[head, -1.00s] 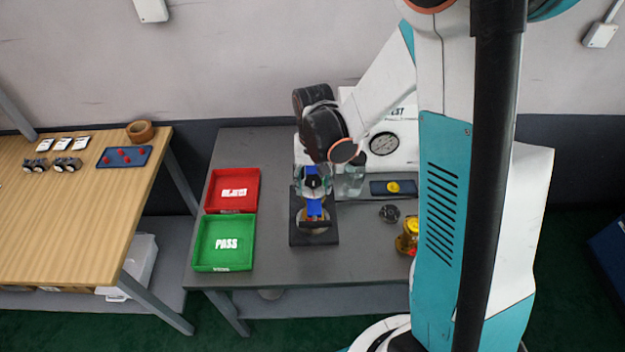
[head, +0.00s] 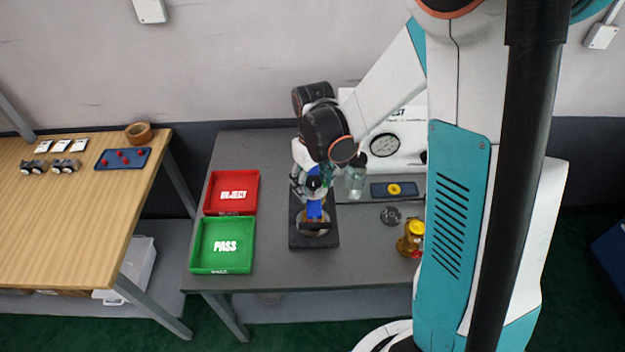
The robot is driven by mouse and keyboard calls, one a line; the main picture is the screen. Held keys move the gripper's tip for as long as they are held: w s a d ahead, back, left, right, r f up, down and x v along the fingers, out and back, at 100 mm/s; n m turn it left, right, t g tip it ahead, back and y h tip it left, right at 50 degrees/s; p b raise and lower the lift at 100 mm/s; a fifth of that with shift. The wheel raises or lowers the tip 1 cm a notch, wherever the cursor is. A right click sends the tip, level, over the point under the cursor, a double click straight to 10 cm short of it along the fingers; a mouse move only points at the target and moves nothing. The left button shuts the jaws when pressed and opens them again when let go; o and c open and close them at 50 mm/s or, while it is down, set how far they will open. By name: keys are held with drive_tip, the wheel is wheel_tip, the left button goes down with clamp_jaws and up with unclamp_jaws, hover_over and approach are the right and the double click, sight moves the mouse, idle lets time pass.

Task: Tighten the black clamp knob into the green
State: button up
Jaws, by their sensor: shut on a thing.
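My gripper (head: 313,186) points down over the fixture on the grey bench. It is shut on a dark piece at the top of the fixture, which looks like the black clamp knob (head: 314,183); the fingers and wrist hide most of it. Below and in front of the fingers is a blue upright part (head: 315,210) of the fixture. The fixture stands on a black base plate (head: 300,240), with a round metallic body (head: 314,227) near its front. I cannot make out a green zone on the fixture at this size.
A red REJECT tray (head: 209,194) and a green PASS tray (head: 197,246) lie left of the fixture. To the right are a clear bottle (head: 355,182), a gauge panel (head: 408,150), a dark tray with a yellow ring (head: 380,189), a round dark part (head: 390,216) and a yellow jar (head: 411,240).

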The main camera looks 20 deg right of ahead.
drive_tip(key=shift+s, duration=0.15)
drive_tip(key=c, duration=0.9)
drive_tip(key=shift+f, duration=0.1)
clamp_jaws()
drive_tip(key=m+b, duration=0.1)
drive_tip(key=m, duration=0.4)
drive_tip(key=shift+f, duration=0.15)
drive_tip(key=m+b, duration=0.1)
drive_tip(key=m, duration=0.3)
drive_tip(key=shift+m, duration=0.4)
drive_tip(key=shift+o, duration=2.4)
unclamp_jaws()
drive_tip(key=m, duration=0.4)
drive_tip(key=shift+w, duration=0.25)
drive_tip(key=shift+r, duration=0.2)
